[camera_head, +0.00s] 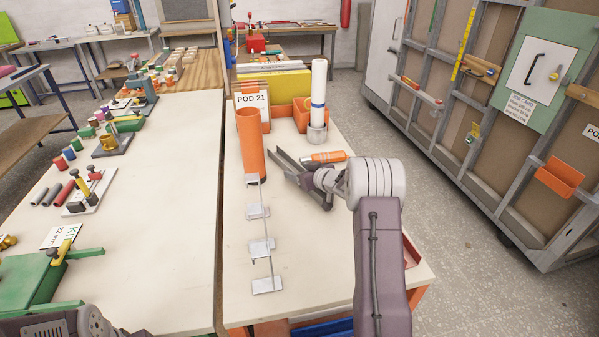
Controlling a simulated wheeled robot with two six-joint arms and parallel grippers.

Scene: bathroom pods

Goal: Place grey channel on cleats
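An orange tube (251,145) stands just beyond the cleats. An orange-handled tool (326,157) lies behind my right gripper, and a white roll (318,95) stands farther back. A POD 21 sign (251,101) stands at the back.

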